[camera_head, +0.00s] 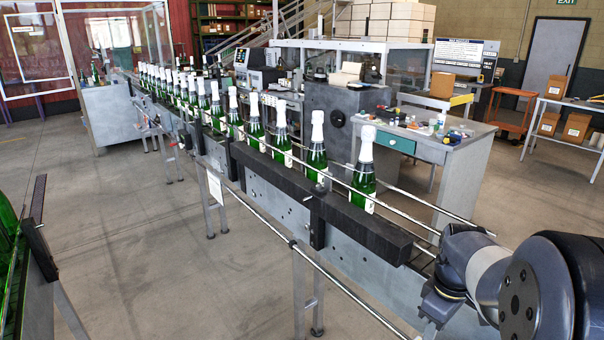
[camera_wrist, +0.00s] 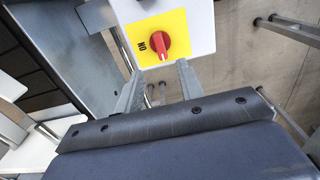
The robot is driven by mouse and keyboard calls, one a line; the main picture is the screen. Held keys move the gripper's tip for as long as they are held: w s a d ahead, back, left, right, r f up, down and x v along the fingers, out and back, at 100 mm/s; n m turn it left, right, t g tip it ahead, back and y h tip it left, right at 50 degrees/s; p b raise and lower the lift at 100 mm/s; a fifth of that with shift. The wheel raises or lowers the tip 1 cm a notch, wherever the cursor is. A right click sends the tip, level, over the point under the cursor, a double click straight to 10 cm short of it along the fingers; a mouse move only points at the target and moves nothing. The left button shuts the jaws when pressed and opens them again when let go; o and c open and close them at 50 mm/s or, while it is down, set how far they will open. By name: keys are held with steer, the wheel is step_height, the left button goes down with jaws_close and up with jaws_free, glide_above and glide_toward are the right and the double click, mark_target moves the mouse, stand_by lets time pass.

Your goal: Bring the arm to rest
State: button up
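My arm is in the lower right of the head view, reaching to the near end of the bottle conveyor (camera_head: 290,195). My gripper (camera_wrist: 160,68) shows in the wrist view with its two fingers apart and nothing between them. Just beyond the fingertips is a red rotary knob (camera_wrist: 154,46) on a yellow plate (camera_wrist: 174,24) marked ON. The plate is on a light box (camera_wrist: 202,28). I cannot tell how far the fingertips are from the knob. The fingertips and the knob are not clearly seen in the head view.
Foil-topped green bottles stand in a row on the conveyor, the nearest one (camera_head: 364,170) close to my arm. A workbench (camera_head: 455,150) with small items stands behind the line. Another line with green bottles (camera_head: 8,240) is at the left edge. The floor (camera_head: 150,235) between is clear.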

step_height(320, 180, down, 10)
steer(key=shift+r, duration=0.2)
steer(key=m+p, duration=0.1)
steer(key=m, duration=0.4)
steer(key=shift+m+p, duration=0.55)
steer(key=shift+m, duration=2.05)
